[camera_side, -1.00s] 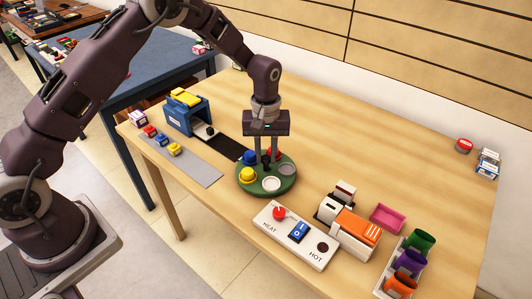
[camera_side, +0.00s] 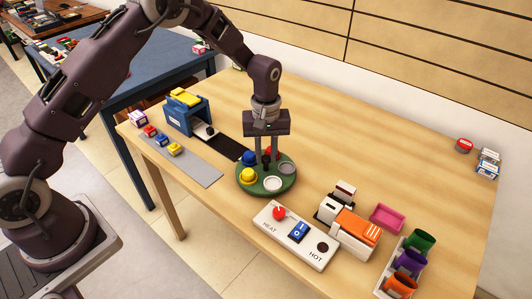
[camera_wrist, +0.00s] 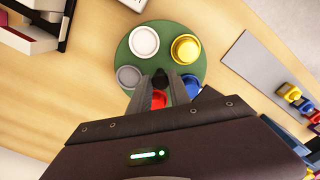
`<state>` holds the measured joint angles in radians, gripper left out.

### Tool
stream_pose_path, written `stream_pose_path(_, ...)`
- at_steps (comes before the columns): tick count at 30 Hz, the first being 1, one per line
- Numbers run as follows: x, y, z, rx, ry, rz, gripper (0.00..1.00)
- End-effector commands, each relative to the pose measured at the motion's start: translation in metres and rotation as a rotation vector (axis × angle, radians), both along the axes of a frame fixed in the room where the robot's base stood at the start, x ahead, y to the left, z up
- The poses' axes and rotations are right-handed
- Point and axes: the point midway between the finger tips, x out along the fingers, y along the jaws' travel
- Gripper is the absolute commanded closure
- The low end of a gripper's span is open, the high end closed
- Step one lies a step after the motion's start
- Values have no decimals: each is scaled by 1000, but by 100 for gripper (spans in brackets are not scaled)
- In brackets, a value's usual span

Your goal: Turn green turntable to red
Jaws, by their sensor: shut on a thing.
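The green turntable (camera_side: 289,183) lies flat on the wooden table, and it also shows in the wrist view (camera_wrist: 165,62). It carries a blue piece (camera_side: 250,156), a yellow piece (camera_side: 248,175), a red piece (camera_side: 273,152), a white round seat (camera_side: 272,184) and a grey round seat (camera_side: 287,169). A black knob (camera_wrist: 162,80) stands at its centre. My gripper (camera_side: 266,161) points down over the centre, its fingers shut on the knob. In the wrist view the red piece (camera_wrist: 159,99) shows between the fingers, partly hidden.
A white HEAT/HOT switch panel (camera_side: 264,217) stands just in front. An orange-and-white box (camera_side: 357,228) and a rack of coloured cups (camera_side: 420,241) are to the right. A blue dispenser (camera_side: 187,113) and grey mat (camera_side: 195,167) are to the left.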

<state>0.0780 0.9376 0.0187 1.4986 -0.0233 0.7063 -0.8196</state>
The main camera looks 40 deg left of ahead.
Motion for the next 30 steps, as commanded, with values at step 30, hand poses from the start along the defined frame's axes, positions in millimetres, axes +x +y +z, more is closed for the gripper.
stream_pose_path(30,3,-2,2,-1,-4,498,100)
